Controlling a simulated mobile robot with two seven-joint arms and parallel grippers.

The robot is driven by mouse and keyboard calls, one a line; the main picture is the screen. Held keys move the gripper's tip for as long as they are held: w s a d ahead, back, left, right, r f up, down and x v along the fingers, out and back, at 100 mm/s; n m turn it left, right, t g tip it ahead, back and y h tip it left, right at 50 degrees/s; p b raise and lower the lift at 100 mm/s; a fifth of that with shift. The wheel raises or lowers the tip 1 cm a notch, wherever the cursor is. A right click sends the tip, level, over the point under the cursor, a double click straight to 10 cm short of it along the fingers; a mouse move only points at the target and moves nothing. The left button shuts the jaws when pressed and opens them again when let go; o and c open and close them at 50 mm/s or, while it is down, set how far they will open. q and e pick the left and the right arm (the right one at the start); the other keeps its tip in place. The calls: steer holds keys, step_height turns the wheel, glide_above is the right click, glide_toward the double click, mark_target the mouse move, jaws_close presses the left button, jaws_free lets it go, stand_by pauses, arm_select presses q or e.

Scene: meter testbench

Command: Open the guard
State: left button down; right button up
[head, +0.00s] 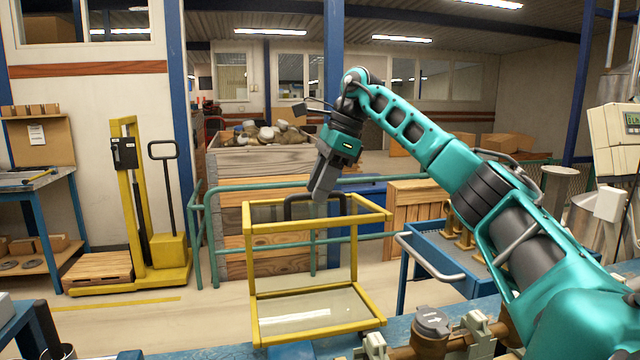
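The guard (249,262) is a yellow box frame with clear panels, standing at the bench's far edge in the middle of the head view. A black bar handle (291,207) rises at its top rail. My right gripper (321,196) reaches in from the right and points down, its grey fingertips at the handle. The fingers overlap the handle's upper bar, and I cannot tell whether they touch or grip it. They are seen edge-on, so their opening is hidden. My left gripper is not in view.
Brass pipe fittings and a capped meter (431,325) sit on the bench below, right of the guard. A blue cart (441,257) and a wooden crate (408,211) stand behind. A yellow lifter (138,215) is at left. Floor left of the guard is clear.

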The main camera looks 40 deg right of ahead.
jaws_close()
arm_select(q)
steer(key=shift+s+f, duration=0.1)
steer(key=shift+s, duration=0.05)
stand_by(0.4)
